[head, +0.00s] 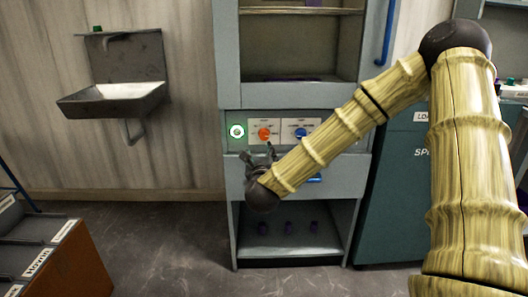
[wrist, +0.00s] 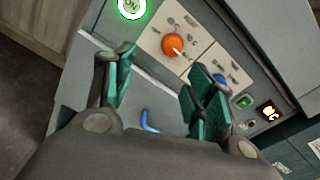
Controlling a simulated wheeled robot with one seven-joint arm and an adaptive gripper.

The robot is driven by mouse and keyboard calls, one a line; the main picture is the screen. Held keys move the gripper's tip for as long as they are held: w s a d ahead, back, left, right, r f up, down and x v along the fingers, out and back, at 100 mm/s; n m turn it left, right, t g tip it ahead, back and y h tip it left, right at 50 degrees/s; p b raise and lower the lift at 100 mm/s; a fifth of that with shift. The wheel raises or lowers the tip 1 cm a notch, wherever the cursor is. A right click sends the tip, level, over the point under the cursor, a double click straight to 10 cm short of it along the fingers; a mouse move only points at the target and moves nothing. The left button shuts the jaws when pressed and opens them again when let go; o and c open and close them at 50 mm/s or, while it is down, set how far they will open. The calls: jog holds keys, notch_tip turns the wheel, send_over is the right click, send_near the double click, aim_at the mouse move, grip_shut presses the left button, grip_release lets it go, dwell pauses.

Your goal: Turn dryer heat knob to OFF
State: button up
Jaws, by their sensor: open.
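The dryer's control panel (head: 273,120) has an orange knob (head: 264,133) on the left and a blue knob (head: 300,132) on the right. Their labels are too small to read, so I cannot tell which one is marked heat. In the wrist view, the orange knob (wrist: 173,46) has a white pointer aimed to the lower right. The blue knob (wrist: 220,79) is partly hidden by the right finger there. My gripper (head: 262,158) is open and empty just below the panel. In the wrist view, my gripper's fingers (wrist: 152,72) are apart, short of the orange knob and touching neither knob.
A green-ringed round button (head: 237,131) glows left of the knobs. A blue handle (head: 314,180) is on the drawer below. A small green switch (wrist: 242,101) and lit display (wrist: 270,111) sit further right. A sink (head: 119,93) hangs left; floor between is clear.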

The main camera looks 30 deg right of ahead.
aim_at(264, 136)
jog(key=shift+m+h, duration=0.4)
jog(key=shift+m, duration=0.4)
jog(key=b+x, duration=0.1)
jog(key=x, duration=0.6)
jog(key=d+r+b+x, duration=0.1)
jog(key=x, duration=0.3)
jog(key=shift+s+d+b, duration=0.1)
jog(key=shift+s+b, duration=0.05)
jog(key=shift+b, duration=0.2)
jog(key=shift+r, duration=0.1)
jog(key=c, duration=1)
